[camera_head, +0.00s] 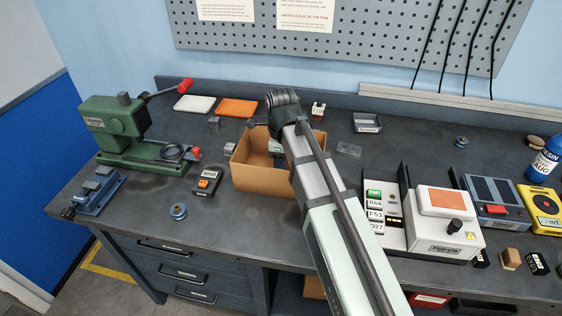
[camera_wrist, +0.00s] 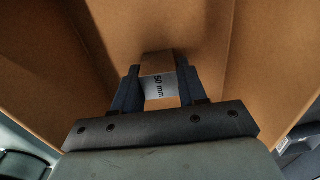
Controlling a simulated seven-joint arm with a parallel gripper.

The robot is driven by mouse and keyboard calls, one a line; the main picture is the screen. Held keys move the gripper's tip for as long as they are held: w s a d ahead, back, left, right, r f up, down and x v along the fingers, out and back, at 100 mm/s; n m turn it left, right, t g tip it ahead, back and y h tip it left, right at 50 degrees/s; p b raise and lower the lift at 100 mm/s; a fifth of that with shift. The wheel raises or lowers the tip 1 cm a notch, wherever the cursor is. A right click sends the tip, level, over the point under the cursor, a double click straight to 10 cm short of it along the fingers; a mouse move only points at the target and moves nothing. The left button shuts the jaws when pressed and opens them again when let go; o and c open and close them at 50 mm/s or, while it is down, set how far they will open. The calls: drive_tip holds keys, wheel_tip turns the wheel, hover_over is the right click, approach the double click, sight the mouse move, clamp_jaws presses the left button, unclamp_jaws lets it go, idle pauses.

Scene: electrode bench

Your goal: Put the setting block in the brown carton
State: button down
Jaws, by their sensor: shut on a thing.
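In the wrist view, my gripper (camera_wrist: 160,95) is shut on the setting block (camera_wrist: 160,66), a brown block with a silvery band marked "50 mm". The block is between the two dark fingers, with the brown carton's inner walls (camera_wrist: 255,60) around it. Whether the block touches the carton floor, I cannot tell. In the head view, the open-topped brown carton (camera_head: 256,178) stands on the bench, and my arm reaches over its right side. My gripper is mostly hidden there behind my arm and inside the carton, and the block is not visible in that view.
A green press (camera_head: 115,128) stands at the left, with a small blue vise (camera_head: 98,188) before it. A small dark box (camera_head: 207,181) with an orange button sits left of the carton. A white device (camera_head: 445,220) stands right.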

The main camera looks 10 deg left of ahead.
drive_tip(key=c, duration=0.6)
unclamp_jaws()
drive_tip(key=shift+f, duration=0.1)
wheel_tip(320, 180, up, 12)
drive_tip(key=shift+r, duration=0.15)
idle(0.5)
